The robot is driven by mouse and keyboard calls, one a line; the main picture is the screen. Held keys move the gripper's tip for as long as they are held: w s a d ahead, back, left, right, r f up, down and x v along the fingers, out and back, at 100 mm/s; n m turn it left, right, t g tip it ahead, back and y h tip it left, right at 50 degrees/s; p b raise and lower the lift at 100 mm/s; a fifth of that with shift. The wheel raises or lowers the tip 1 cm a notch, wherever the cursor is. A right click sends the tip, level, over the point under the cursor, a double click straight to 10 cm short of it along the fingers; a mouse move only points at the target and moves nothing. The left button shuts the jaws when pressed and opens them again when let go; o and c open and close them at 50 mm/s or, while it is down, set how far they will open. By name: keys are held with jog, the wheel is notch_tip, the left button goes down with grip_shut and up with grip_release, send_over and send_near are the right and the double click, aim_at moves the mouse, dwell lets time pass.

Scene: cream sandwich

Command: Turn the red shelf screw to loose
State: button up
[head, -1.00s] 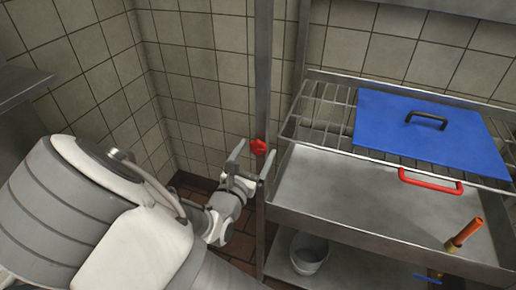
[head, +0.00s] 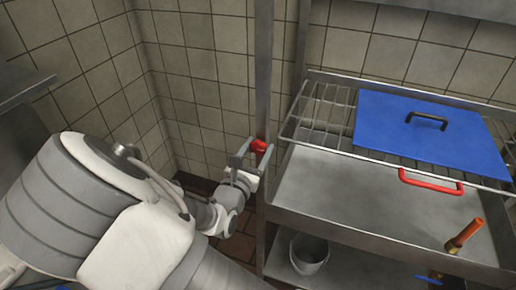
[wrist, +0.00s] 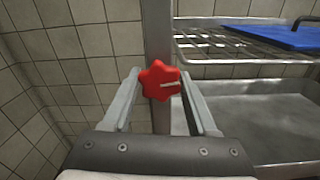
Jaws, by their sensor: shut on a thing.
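The red shelf screw (head: 259,146) is a star-shaped knob on the upright metal post (head: 263,80) at the left end of the shelf unit. In the wrist view the red screw (wrist: 160,82) faces me, with a pale line running from its middle to the right. My gripper (head: 254,152) is at the screw, with one finger on each side of it. In the wrist view my gripper (wrist: 160,88) is shut on the screw, though the exact contact of the fingertips is hard to see.
Right of the post, a wire rack (head: 318,115) holds a blue lid (head: 385,120) with a black handle. Below it are a metal tray shelf (head: 350,195) with a red handle (head: 430,183), an orange-and-brass cylinder (head: 463,236) and a bucket (head: 309,255). Tiled walls stand behind and left.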

jog(key=shift+d+r+n+p, duration=0.1)
jog(key=shift+r+n+p, duration=0.2)
jog(key=shift+n+p, duration=1.5)
jog(key=shift+p, duration=0.8)
jog(key=shift+f+n+p, duration=0.3)
jog(key=shift+n+p, duration=0.05)
jog(key=shift+n, duration=0.15)
jog(key=o, duration=1.4)
jog(key=v, duration=1.7)
jog(key=shift+s+b, duration=0.25)
jog(key=shift+b, duration=0.15)
